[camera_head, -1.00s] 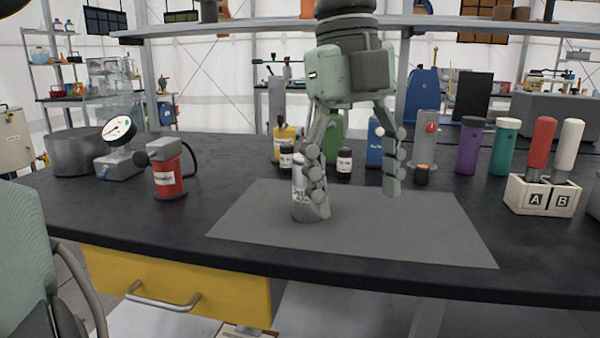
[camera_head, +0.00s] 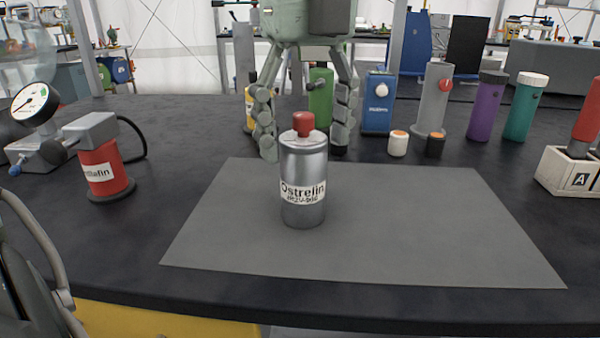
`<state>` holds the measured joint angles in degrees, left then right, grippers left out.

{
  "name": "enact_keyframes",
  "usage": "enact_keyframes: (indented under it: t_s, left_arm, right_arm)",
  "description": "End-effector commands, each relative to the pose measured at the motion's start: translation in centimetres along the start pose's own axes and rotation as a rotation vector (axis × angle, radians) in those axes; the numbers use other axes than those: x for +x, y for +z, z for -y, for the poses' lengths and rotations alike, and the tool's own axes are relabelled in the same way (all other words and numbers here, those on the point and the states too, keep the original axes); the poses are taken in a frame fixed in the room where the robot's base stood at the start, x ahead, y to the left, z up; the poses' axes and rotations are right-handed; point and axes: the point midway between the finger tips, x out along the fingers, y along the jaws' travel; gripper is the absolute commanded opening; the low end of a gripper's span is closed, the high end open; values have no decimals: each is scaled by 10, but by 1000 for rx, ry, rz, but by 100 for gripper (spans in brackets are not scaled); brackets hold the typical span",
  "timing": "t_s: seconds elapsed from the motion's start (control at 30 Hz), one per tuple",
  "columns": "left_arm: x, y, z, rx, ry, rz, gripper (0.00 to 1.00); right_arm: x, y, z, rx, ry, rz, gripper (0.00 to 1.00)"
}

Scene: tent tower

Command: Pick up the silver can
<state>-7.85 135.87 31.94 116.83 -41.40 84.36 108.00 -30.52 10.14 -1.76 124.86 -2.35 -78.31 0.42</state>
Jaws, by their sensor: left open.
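The silver can (camera_head: 303,182) stands upright on the grey mat (camera_head: 420,230), with a red cap and a white label reading "Ostrelin". My left gripper (camera_head: 304,153) points down, with one finger on each side of the can's upper part in the picture. Its fingers are spread wide, with a visible gap between each finger and the can. The can looks nearer to the camera than the fingers; the exact depth gap is unclear. My right gripper is not in view.
A red canister (camera_head: 104,170) and a pressure gauge (camera_head: 36,104) stand at the left. Small white (camera_head: 398,146) and black (camera_head: 435,147) jars, a blue box (camera_head: 378,104) and several cylinders line the back. A holder marked A (camera_head: 572,172) is at the right. The mat is otherwise clear.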

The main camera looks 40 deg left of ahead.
Motion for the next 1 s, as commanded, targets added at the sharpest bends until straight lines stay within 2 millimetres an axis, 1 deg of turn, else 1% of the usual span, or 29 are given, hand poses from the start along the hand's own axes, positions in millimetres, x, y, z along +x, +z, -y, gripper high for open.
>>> enact_keyframes:
  t_s: [0.23, 0.3, 0.4, 0.5, 0.7, 0.77, 1.0]
  left_arm:
    - [32, -2, -5, 2, 3, -4, 72]
    - [44, -3, -6, 1, 3, -4, 72]
    - [55, -2, -6, -1, 2, -3, 72]
    - [60, -2, -5, -2, -2, -1, 72]
    - [60, -2, -5, -2, -3, 0, 72]
    - [60, -2, -5, -2, -2, 0, 65]
    - [60, -2, -5, -2, -2, 0, 36]
  right_arm:
    - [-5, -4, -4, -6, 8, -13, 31]
    - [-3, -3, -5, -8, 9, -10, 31]
    - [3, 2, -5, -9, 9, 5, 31]
    - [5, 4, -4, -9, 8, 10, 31]
    - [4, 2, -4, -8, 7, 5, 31]
    - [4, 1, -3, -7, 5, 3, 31]
    - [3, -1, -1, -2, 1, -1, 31]
